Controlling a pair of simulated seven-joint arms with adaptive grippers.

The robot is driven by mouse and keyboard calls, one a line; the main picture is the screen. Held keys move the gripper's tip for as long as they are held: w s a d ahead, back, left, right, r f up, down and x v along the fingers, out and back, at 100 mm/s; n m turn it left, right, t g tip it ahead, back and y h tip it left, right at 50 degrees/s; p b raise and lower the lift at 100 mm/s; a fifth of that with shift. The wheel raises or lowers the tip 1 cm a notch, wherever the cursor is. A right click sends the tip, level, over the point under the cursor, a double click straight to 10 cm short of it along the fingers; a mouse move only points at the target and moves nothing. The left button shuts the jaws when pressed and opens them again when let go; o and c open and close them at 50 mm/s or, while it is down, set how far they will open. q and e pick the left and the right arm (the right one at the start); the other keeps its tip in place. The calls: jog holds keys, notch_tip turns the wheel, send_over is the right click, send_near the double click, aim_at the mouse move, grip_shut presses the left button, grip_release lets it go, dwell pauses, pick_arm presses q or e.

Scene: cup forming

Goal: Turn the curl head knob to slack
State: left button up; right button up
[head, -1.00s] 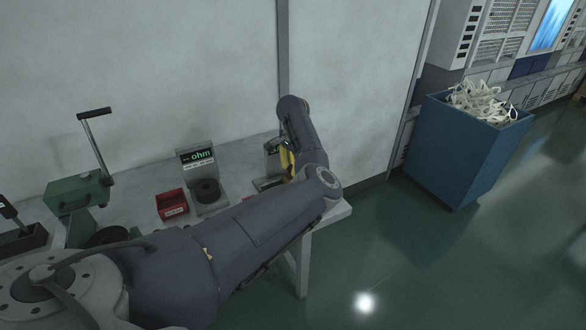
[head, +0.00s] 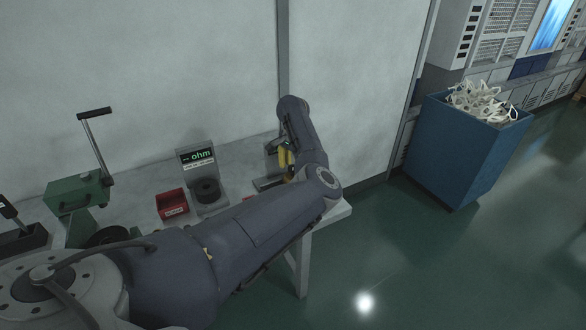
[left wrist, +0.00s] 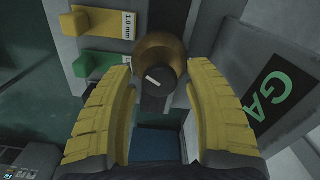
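A dark round knob (left wrist: 155,84) with a white pointer line shows in the left wrist view, in front of a rounded brownish part (left wrist: 160,50). The pointer line slants slightly down to the right. My left gripper (left wrist: 162,76) is open, with one yellow finger on each side of the knob and visible gaps between. In the head view my left gripper (head: 286,161) is partly hidden by my own arm at the right end of the bench, and the knob cannot be made out there. My right gripper is not in view.
A yellow tab (left wrist: 89,24) labelled 1.0 mm and a green tab (left wrist: 98,64) sit left of the knob. A dark display (left wrist: 280,95) with green letters is at right. On the bench stand an ohm meter (head: 197,158), a red bin (head: 172,204) and a green lever device (head: 76,194).

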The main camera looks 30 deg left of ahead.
pick_arm(q)
jog(key=shift+r, duration=6)
